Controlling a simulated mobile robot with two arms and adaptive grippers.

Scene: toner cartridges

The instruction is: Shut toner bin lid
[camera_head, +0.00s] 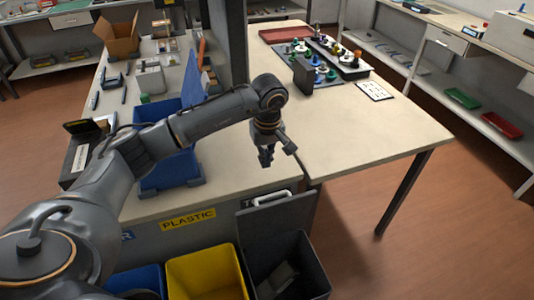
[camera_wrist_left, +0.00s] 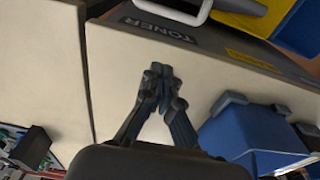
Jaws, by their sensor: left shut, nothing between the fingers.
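The dark grey toner bin (camera_head: 316,275) stands at the bench front in the head view, with a dark block (camera_head: 277,281) inside. Its grey lid (camera_head: 268,228) is raised upright against the bench front, with a white handle (camera_head: 272,199) at the top. In the left wrist view the white handle (camera_wrist_left: 176,13) is at the top edge, beside a dark strip marked TONER (camera_wrist_left: 165,29). My left gripper (camera_head: 266,161) is shut and empty above the benchtop, behind and above the handle, apart from it. Its fingers also show in the wrist view (camera_wrist_left: 157,76). My right gripper is out of view.
A yellow bin (camera_head: 205,275) and a blue bin (camera_head: 135,281) stand left of the toner bin. A blue crate (camera_head: 165,172) sits on the bench behind my left arm. A dark upright block (camera_head: 303,76) and small colored parts stand farther back. The benchtop right of the gripper is clear.

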